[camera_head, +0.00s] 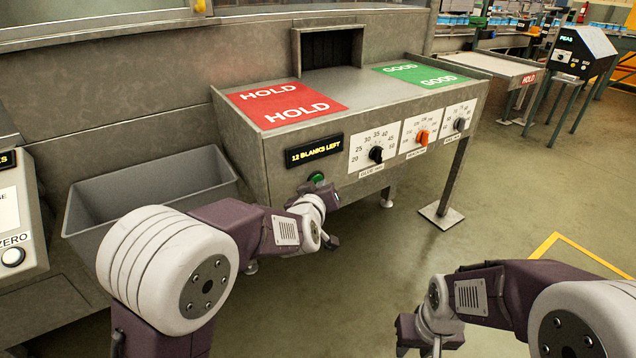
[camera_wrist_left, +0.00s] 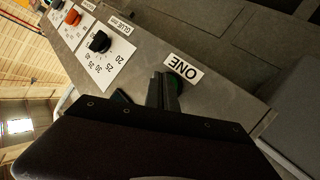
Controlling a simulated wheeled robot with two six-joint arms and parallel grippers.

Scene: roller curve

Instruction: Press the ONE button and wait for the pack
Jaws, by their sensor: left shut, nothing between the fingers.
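The green ONE button (camera_head: 316,177) is on the machine's front face, below the display (camera_head: 314,151) reading "12 BLANKS LEFT". My left gripper (camera_head: 318,188) is in front of the button. In the left wrist view the shut, empty fingers (camera_wrist_left: 164,90) overlap the green button (camera_wrist_left: 179,82) beside the ONE label (camera_wrist_left: 184,67). I cannot tell whether the fingertips touch it. No pack shows on the red HOLD area (camera_head: 286,103), the green GOOD area (camera_head: 420,75) or in the dark opening (camera_head: 331,47). My right gripper (camera_head: 437,346) is low at the bottom edge, partly cut off.
Three dials are right of the display; the nearest has a black knob (camera_head: 376,154), the middle one an orange knob (camera_head: 422,138). An empty grey bin (camera_head: 150,190) stands left of the machine. Another HOLD table (camera_head: 490,66) stands behind right.

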